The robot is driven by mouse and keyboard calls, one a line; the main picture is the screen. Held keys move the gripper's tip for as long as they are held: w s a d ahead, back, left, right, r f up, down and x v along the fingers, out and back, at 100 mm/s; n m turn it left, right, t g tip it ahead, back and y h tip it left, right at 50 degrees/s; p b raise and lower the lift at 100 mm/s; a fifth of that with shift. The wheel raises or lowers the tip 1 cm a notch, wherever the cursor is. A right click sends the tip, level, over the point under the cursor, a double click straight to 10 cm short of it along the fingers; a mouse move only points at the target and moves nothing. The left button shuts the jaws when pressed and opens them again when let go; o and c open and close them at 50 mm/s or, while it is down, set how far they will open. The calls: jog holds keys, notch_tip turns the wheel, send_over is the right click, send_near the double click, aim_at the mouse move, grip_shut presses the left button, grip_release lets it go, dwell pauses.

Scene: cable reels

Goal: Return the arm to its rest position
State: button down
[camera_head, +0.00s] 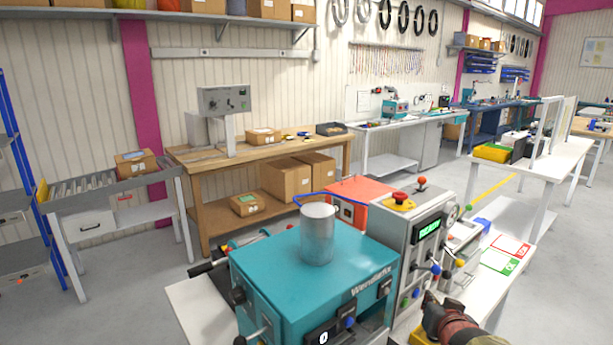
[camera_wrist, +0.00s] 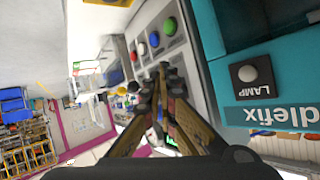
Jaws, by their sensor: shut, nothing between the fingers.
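My gripper (camera_wrist: 163,72) is shut and empty in the wrist view, its two fingers meeting at the tips. In the head view my gripper (camera_head: 431,300) shows at the bottom edge, right of centre, with part of my arm in dark red behind it. It is in front of the grey control panel (camera_head: 392,232). In the wrist view the panel's coloured buttons (camera_wrist: 154,39) lie just beyond the fingertips. The teal machine (camera_wrist: 275,75) with a lamp button is to the right. Most of my arm is out of view.
The teal machine (camera_head: 290,275) carries a grey cylinder (camera_head: 317,234) on top. A red box (camera_head: 352,201) stands behind it. A white table with red and green labels (camera_head: 502,262) is at the right. A wooden bench (camera_head: 200,155) with cartons stands behind. The floor at far right is clear.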

jog(key=s+a+r+n+g+y, duration=0.1)
jog(key=s+a+n+g, duration=0.35)
jog(key=s, duration=1.05)
jog(key=s+a+r+g+y, duration=0.15)
jog(key=s+a, duration=0.55)
jog(key=s, duration=0.8)
jog(key=shift+g, duration=0.4)
jog(key=r+p, duration=0.1)
jog(key=p, duration=0.1)
jog(key=r+p, duration=0.4)
jog(key=shift+w+d, duration=0.15)
jog(key=shift+w, duration=0.15)
jog(key=shift+f, duration=0.1)
